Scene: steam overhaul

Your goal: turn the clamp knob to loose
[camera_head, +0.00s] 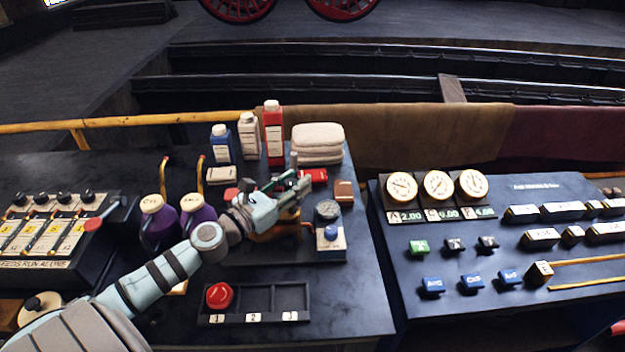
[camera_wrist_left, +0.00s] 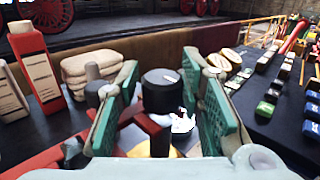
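The clamp knob (camera_wrist_left: 162,90) is a black cylinder with a small pale mark on top, seen in the left wrist view. It stands upright between the two green-padded fingers of my left gripper (camera_wrist_left: 162,110). The fingers are spread, with a visible gap on each side of the knob. My right gripper is not in view.
Folded towels (camera_head: 318,143) and several bottles, including a red one (camera_head: 273,135), stand behind the gripper. Purple bottles (camera_head: 197,214) stand near my left arm. A tray (camera_head: 262,300) with a red button lies in front.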

